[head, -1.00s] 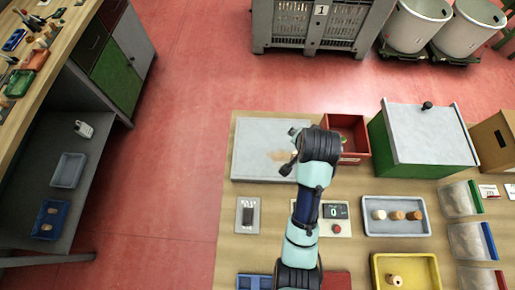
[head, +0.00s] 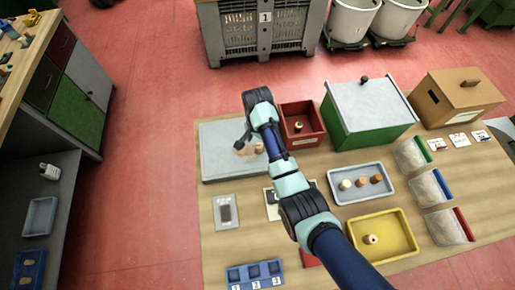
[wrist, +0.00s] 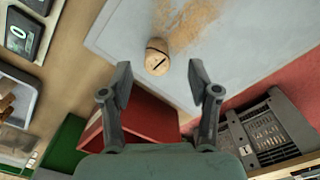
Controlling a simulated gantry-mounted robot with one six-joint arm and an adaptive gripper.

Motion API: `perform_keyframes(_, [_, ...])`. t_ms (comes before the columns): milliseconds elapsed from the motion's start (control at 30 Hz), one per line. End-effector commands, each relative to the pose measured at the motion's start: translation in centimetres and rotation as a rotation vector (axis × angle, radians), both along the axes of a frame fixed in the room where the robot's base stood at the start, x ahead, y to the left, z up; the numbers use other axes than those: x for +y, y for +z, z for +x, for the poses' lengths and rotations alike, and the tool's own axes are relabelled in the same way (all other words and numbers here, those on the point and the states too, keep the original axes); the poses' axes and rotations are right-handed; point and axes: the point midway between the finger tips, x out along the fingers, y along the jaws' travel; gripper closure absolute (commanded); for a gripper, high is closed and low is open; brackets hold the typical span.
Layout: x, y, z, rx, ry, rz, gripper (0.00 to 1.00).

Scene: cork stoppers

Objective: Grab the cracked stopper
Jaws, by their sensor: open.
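A tan cork stopper (wrist: 157,62) with a dark crack-like line across its top and a dark band sits on a pale grey slab (wrist: 120,35). In the wrist view it is just beyond and between the fingertips of my gripper (wrist: 160,84), apart from both. My gripper is open and empty. In the head view my gripper (head: 244,135) is over the right part of the grey slab (head: 213,160), and the arm hides part of that area.
Cork dust (wrist: 192,20) lies beside the stopper. A red bin (head: 301,137) holding one stopper stands right of the slab. A grey tray (head: 350,198) holds three stoppers, and a yellow tray (head: 400,245) holds one. A green box with a grey lid (head: 367,105) stands behind.

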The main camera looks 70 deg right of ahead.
Motion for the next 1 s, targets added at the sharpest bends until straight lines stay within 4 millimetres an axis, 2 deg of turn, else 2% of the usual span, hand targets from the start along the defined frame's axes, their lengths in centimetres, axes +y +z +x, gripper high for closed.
perform_keyframes(233, [-0.1,-4.2,-0.5,0.002,0.000,0.001,0.39])
perform_keyframes(333, [-0.1,-4.9,-0.5,0.001,0.000,0.001,0.39])
perform_keyframes(533, [-0.1,-4.9,-0.4,0.000,0.001,0.000,0.39])
perform_keyframes(800, [-0.1,-4.9,-0.4,0.000,0.001,0.000,0.82])
perform_keyframes(1000, [-0.1,-4.9,-0.4,0.000,0.001,0.000,0.82])
